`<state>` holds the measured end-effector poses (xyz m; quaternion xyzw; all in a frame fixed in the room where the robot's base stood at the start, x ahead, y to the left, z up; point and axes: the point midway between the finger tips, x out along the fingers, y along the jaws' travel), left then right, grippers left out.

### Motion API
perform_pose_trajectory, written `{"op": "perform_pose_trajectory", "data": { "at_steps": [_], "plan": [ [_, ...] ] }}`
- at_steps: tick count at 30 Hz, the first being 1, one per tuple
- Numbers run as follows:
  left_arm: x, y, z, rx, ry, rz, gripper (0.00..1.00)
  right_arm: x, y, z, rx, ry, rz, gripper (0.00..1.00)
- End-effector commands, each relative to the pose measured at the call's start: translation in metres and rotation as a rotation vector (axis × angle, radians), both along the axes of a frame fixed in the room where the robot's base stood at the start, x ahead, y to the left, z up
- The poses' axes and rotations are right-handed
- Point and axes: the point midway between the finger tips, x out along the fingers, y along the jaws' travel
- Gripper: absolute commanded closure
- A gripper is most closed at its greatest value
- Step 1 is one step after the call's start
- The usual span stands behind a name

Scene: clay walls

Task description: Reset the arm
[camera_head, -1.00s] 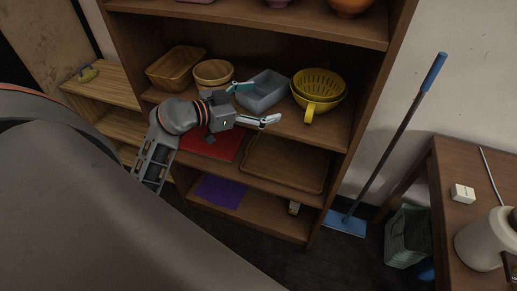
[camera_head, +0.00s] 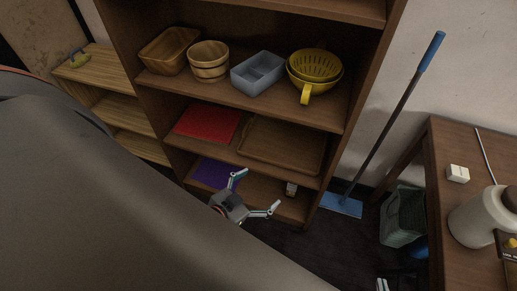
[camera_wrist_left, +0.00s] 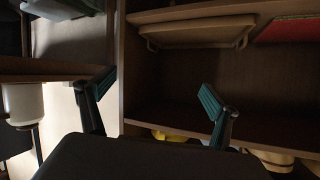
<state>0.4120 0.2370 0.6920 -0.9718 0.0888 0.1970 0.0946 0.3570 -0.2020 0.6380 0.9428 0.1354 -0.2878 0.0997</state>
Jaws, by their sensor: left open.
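My left gripper (camera_head: 256,191) is in front of the lower part of the wooden shelf unit (camera_head: 335,150), with its two fingers spread wide and nothing between them. In the left wrist view the fingers of this gripper (camera_wrist_left: 156,84) are also apart and empty, with shelf boards behind them.
The shelves hold wooden bowls (camera_head: 208,62), a grey bin (camera_head: 257,74), a yellow colander (camera_head: 315,68), a red mat (camera_head: 208,123), a wooden tray (camera_head: 283,146) and a purple mat (camera_head: 210,173). A blue mop (camera_head: 385,130), a basket (camera_head: 403,216) and a table (camera_head: 452,150) are right.

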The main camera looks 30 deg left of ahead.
Motion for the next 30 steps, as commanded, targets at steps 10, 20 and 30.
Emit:
{"op": "perform_pose_trajectory", "data": {
  "at_steps": [10,20,30],
  "plan": [
    [-0.057,-0.036,-0.055,0.014,0.201,-0.083,0.10,0.000,0.000,-0.001,0.000,0.001,0.000,1.00],
    [-0.056,-0.035,-0.054,0.014,0.198,-0.081,0.10,0.000,0.000,-0.001,-0.001,0.002,0.000,1.00],
    [-0.056,-0.035,-0.054,0.014,0.198,-0.081,0.10,0.000,0.000,-0.001,-0.001,0.002,0.000,1.00]
  ]
}}
